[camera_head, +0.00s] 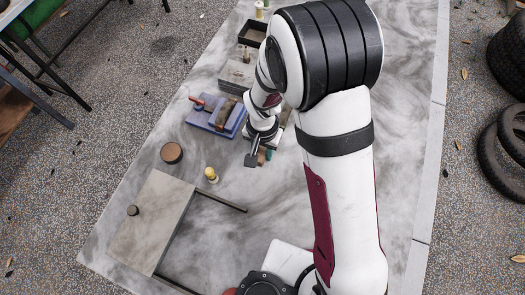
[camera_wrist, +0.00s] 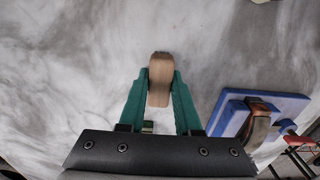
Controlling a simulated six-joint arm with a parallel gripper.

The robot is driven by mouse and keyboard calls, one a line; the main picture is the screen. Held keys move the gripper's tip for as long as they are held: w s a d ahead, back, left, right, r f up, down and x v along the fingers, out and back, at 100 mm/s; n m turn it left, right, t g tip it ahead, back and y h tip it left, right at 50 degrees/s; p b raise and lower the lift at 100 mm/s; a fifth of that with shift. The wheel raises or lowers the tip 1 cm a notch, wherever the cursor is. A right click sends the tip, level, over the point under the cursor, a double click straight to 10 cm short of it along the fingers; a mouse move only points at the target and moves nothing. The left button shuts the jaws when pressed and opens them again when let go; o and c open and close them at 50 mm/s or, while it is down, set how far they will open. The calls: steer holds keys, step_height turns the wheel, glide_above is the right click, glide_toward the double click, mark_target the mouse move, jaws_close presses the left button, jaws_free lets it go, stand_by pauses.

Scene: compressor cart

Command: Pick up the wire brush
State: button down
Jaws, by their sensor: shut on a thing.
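My gripper (camera_wrist: 160,88) has green fingers and is shut on a tan wooden piece, which I take to be the handle of the wire brush (camera_wrist: 159,72). The rounded wooden end shows between and just beyond the fingertips; no bristles can be made out. In the head view my gripper (camera_head: 262,157) is over the grey marbled surface, just right of and below a blue tray. The wire brush is mostly hidden there by my wrist. I cannot tell how far it is above the surface.
A brown round lid (camera_head: 171,152), a yellow-topped piece (camera_head: 211,174) and a grey panel (camera_head: 155,220) lie left. A dark open box (camera_head: 252,33) is behind.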

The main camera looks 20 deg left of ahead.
mark_target(264, 151)
stand_by(0.3)
steer(key=r, duration=0.4)
steer(key=shift+w+d+r, duration=0.1)
steer(key=shift+d+r, duration=0.1)
steer(key=shift+r, duration=0.1)
steer(key=w+d+r, duration=0.1)
steer(key=d+r, duration=0.5)
steer(key=d, duration=0.5)
steer(key=shift+w+r, duration=0.2)
steer(key=shift+w, duration=0.15)
steer(key=c, duration=1.3)
jaws_free()
jaws_close()
